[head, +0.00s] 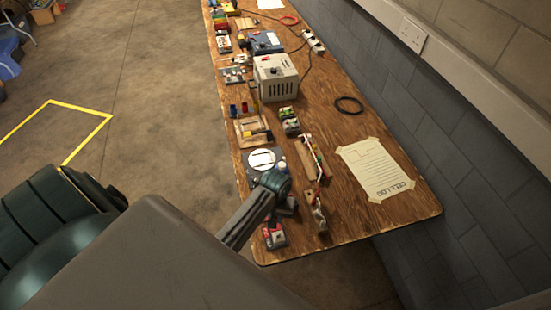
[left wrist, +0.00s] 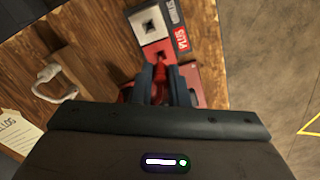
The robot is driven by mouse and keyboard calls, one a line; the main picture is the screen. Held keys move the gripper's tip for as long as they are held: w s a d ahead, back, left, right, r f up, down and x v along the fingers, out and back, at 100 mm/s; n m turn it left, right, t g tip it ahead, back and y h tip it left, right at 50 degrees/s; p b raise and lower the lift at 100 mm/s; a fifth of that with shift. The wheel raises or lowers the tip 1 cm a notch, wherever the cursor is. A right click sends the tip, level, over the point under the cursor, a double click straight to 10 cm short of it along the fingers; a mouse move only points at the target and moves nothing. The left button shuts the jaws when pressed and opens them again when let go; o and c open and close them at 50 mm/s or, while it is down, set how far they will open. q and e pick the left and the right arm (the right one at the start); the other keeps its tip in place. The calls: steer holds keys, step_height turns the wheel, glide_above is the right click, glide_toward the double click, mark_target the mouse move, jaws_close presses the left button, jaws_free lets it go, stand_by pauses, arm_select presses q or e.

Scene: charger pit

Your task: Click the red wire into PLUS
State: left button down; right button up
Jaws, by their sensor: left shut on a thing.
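In the left wrist view my left gripper (left wrist: 161,72) is shut on the end of the red wire (left wrist: 164,80). The held red end is at the red terminal block marked PLUS (left wrist: 165,58). Whether it is inside the block's dark opening or just at its edge I cannot tell. The rest of the wire is mostly hidden by the fingers and gripper body. A white terminal block (left wrist: 148,24) with a dark square stands beside the red one, next to a dark MINUS label. In the head view my left arm reaches over the table's near end, and its fingers are hard to make out. My right gripper is not in view.
A wooden piece with a white clip-like part (left wrist: 50,80) lies left of the terminals in the left wrist view. A taped paper sheet (head: 378,170), a black ring (head: 349,105) and a pale box (head: 276,78) are on the wooden table. The wall borders its right side.

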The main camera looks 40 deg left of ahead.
arm_select(q)
steer(key=shift+f, duration=1.55)
stand_by(0.9)
steer(key=c, duration=2.1)
jaws_free()
jaws_close()
steer(key=shift+f, duration=0.25)
steer(key=o, duration=0.8)
jaws_free()
